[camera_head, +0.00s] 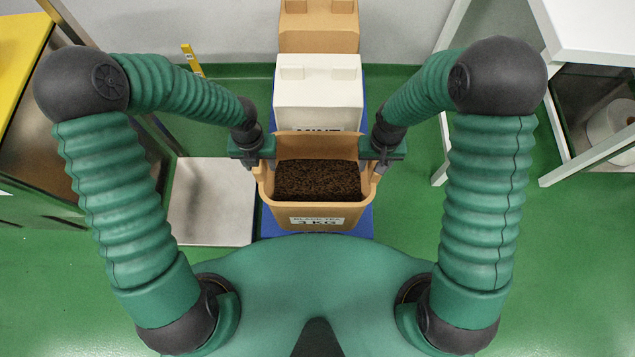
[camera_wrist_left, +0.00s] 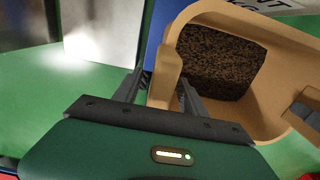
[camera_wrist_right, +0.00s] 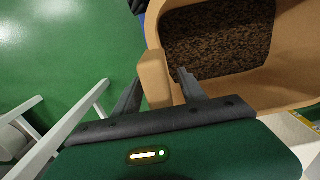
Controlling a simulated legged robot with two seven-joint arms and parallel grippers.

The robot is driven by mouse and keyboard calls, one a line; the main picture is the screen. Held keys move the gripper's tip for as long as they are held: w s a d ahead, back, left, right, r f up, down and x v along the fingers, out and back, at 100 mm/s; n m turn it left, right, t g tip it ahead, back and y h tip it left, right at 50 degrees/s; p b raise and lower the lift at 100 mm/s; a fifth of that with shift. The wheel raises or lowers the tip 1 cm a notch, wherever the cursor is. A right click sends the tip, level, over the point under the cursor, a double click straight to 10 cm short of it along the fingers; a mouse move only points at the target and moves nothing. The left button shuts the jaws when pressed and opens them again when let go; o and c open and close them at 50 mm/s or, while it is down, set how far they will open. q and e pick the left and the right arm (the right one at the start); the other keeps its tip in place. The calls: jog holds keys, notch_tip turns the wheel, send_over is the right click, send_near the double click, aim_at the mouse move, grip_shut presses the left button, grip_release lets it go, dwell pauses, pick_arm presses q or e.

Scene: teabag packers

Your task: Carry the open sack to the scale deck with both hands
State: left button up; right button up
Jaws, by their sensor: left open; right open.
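The open sack (camera_head: 317,218) is tan, stands upright in front of me and holds dark loose tea (camera_head: 317,180). Its front label reads 3 KG. My left gripper (camera_head: 262,162) is open at the sack's left rim; in the left wrist view its fingers (camera_wrist_left: 160,92) stand either side of a rim tab (camera_wrist_left: 166,72). My right gripper (camera_head: 379,163) is open at the right rim; in the right wrist view its fingers (camera_wrist_right: 160,90) straddle the other tab (camera_wrist_right: 154,78). I cannot tell whether the fingers touch the tabs. A flat pale metal plate (camera_head: 212,205), apparently the scale deck, lies left of the sack.
A white sack (camera_head: 318,90) labelled MINT stands directly behind the open sack, with another tan sack (camera_head: 318,40) behind it. They stand on a blue base (camera_head: 270,222). A yellow post (camera_head: 192,60) rises behind the plate. A white-framed stand (camera_head: 592,157) is at the right.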

pick_arm(q)
grip_shut()
pick_arm(e)
grip_shut()
pick_arm(q)
jog(key=shift+r, duration=0.1)
pick_arm(e)
jog(key=shift+r, duration=0.1)
dwell(0.8)
